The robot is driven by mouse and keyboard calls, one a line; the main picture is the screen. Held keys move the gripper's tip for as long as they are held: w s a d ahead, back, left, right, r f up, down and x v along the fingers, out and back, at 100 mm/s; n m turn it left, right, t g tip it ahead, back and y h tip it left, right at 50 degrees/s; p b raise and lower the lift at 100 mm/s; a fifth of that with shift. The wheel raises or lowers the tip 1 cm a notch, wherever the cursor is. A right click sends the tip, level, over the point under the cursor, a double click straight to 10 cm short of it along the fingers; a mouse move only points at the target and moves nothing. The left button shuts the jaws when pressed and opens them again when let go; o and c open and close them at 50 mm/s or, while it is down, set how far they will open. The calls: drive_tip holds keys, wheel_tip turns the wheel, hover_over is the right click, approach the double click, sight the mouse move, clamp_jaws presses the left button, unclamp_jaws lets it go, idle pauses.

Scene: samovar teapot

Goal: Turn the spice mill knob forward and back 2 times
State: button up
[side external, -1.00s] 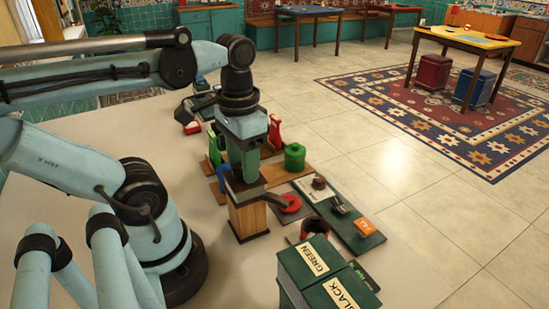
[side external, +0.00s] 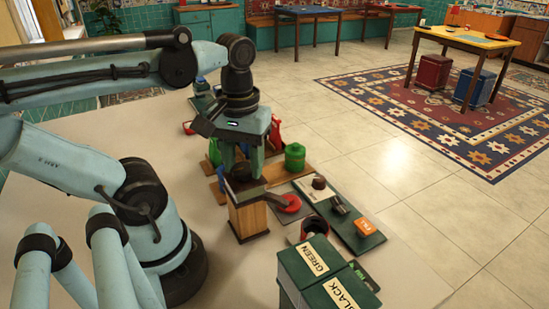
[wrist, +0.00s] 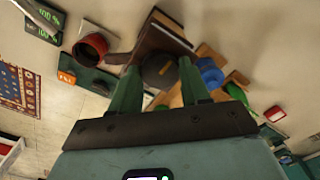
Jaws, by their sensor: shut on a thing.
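The spice mill (side external: 248,219) is an upright wooden box with a dark top, standing on the pale counter. A dark crank arm reaches out from its top to the right. In the wrist view its round dark knob (wrist: 158,68) sits between my two green fingers, with the brown box (wrist: 153,38) partly hidden behind it. My gripper (side external: 241,174) points down over the mill and is shut on the knob; it also shows in the wrist view (wrist: 159,84). In the side view the fingers largely hide the knob.
Dark boxes labelled GREEN (side external: 309,258) and BLACK stand close at the front right. A red-lined dark pot (side external: 313,229), a green board (side external: 354,232) and a green canister (side external: 294,157) lie right of the mill. The counter left of the mill is clear.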

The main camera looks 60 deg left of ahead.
sight(243, 168)
idle(0.4)
drive_tip(key=o, duration=1.1)
drive_tip(key=shift+c, duration=0.2)
wheel_tip(243, 168, up, 12)
